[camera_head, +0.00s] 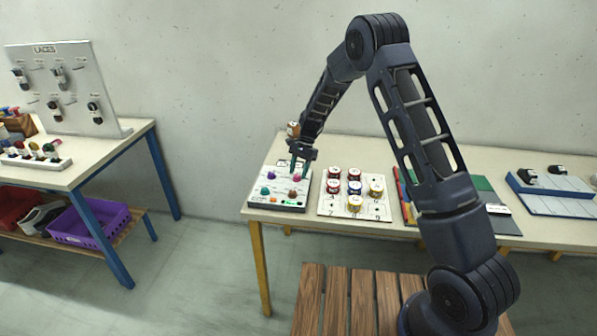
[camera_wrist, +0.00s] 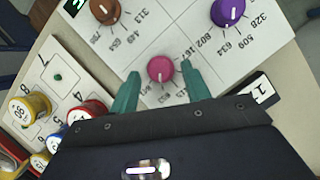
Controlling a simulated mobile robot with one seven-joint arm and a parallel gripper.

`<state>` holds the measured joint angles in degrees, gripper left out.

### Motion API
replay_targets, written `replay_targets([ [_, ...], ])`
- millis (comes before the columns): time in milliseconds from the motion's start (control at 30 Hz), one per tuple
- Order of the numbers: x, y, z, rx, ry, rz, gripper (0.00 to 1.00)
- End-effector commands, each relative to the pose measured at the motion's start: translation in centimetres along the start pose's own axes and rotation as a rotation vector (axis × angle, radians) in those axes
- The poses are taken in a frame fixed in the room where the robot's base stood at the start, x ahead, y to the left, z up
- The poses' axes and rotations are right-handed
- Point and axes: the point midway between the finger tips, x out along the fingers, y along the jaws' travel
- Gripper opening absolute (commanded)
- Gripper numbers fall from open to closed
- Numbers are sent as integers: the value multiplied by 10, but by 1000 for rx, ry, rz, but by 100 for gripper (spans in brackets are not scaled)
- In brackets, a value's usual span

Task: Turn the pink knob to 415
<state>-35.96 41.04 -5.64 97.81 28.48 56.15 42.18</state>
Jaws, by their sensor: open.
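The pink knob (camera_wrist: 160,69) sits on a white panel with printed numbers, and a pale pointer line on it points toward the bottom of the wrist view. Most of the numbers beside it are hidden by my fingers, so I cannot read 415. My gripper (camera_wrist: 159,72) is open, with one teal finger on each side of the pink knob; I cannot tell whether they touch it. In the head view my gripper (camera_head: 301,164) reaches down over the back right of the knob panel (camera_head: 260,203), where the pink knob (camera_head: 297,178) shows just below the fingers.
A brown knob (camera_wrist: 105,11) and a purple knob (camera_wrist: 228,12) stand close by on the same panel. A white board (camera_head: 326,208) with several coloured jars is right beside the panel. A second table with a laces board (camera_head: 80,98) stands to the left.

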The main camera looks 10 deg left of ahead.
Motion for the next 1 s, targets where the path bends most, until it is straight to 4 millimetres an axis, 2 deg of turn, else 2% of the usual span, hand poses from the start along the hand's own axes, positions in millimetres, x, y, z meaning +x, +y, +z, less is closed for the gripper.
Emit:
replay_targets([
  [300, 2, 0, 0, 0, 0, 0, 47],
  [533, 2, 0, 0, 0, 0, -1, 3],
  [767, 2, 0, 0, -13, 0, 5, 3],
  [1000, 2, -2, 0, -109, 0, 44, 3],
])
